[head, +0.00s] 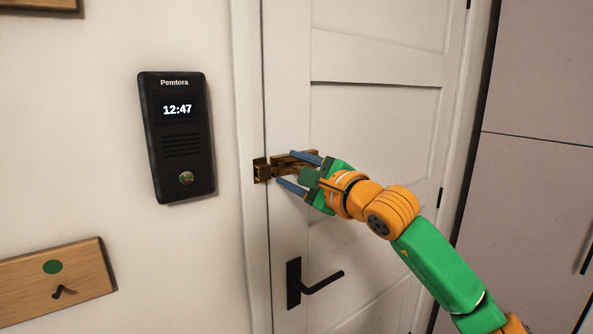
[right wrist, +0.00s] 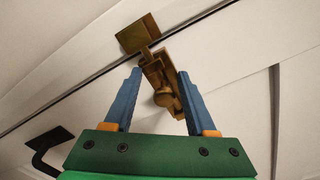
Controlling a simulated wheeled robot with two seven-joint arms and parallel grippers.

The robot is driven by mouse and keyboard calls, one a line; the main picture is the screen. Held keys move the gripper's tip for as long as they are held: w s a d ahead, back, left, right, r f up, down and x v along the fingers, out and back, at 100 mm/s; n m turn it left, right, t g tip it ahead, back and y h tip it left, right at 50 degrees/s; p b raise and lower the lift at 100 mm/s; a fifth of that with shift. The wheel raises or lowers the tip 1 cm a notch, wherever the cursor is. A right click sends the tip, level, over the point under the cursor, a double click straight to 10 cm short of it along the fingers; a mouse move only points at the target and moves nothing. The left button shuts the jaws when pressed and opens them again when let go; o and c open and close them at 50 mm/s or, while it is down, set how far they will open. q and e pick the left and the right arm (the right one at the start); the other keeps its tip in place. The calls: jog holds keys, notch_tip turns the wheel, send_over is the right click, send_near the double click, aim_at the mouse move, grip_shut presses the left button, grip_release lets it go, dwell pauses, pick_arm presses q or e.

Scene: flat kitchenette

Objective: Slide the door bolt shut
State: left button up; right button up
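The brass door bolt (head: 281,161) is mounted on the white door (head: 375,130) near its left edge. Its catch (head: 261,171) sits on the frame side of the door gap. My right gripper (head: 286,167) is at the bolt with its blue fingers apart. In the right wrist view the fingers (right wrist: 160,72) straddle the bolt body (right wrist: 183,92), with the round knob (right wrist: 163,98) between them. I see a gap beside the knob, so it does not look gripped. The catch (right wrist: 138,33) lies just beyond the fingertips. My left gripper is out of view.
A black door handle (head: 310,282) is below the bolt. A black intercom panel (head: 177,137) reading 12:47 hangs on the wall to the left. A wooden board (head: 82,275) is lower left. A tall cabinet (head: 540,130) stands at right. The space left of the catch is clear.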

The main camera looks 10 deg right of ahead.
jog(key=b+v, duration=0.4)
jog(key=v, duration=0.3)
jog(key=shift+b, duration=0.35)
